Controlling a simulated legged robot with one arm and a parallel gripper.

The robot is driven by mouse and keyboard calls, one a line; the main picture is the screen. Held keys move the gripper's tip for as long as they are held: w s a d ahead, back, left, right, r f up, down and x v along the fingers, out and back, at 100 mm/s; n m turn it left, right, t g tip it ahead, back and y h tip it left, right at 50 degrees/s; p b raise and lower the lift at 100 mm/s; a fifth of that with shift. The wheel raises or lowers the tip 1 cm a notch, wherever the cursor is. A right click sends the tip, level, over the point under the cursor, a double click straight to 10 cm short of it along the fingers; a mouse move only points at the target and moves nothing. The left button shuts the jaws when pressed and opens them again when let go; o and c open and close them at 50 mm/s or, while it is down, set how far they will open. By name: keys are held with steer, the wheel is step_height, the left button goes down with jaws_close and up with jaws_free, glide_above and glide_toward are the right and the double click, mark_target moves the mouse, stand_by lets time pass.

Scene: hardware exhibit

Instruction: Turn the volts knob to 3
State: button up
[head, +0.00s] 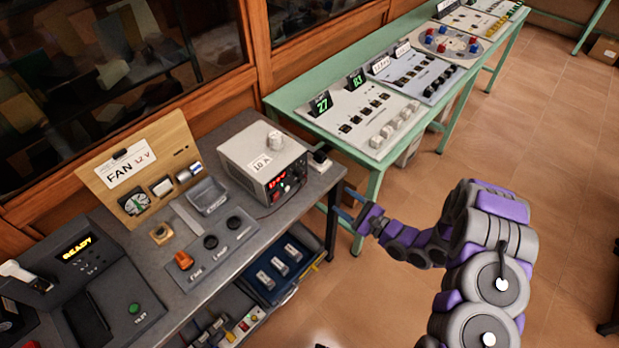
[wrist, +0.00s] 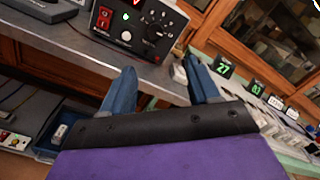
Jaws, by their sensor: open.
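A white power supply box (head: 258,150) stands on the grey bench, with a red display and controls on its dark front panel. In the wrist view the panel (wrist: 140,22) shows at the top, partly cut off. It has a black knob (wrist: 153,33) with white marks around it, a red switch (wrist: 104,18), a green light (wrist: 125,15) and a small round silver part. The lettering and knob setting are too small to read. My gripper (head: 345,202) is open and empty, in front of the bench edge, apart from the panel; its blue fingers also show in the wrist view (wrist: 161,82).
The grey bench (head: 245,255) also carries a fan board (head: 138,175) and a dark console (head: 85,270). A green table (head: 375,170) with button panels stands to the right. A blue tray (head: 280,268) sits under the bench. The floor on the right is free.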

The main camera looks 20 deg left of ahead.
steer(key=b, duration=0.2)
glide_toward(301, 176)
steer(key=x, duration=0.4)
steer(key=shift+w+a+r, duration=0.1)
steer(key=shift+w+r, duration=0.1)
steer(key=shift+w, duration=0.15)
steer(key=x, duration=0.5)
steer(key=shift+s+a+f+b, duration=0.1)
steer(key=shift+s+f+b, duration=0.2)
steer(key=shift+b, duration=0.1)
steer(key=shift+d+r, duration=0.15)
steer(key=shift+d, duration=0.25)
steer(key=shift+d+r, duration=0.15)
steer(key=shift+d, duration=0.4)
steer(key=c, duration=0.3)
steer(key=shift+a, duration=0.45)
steer(key=c, duration=0.7)
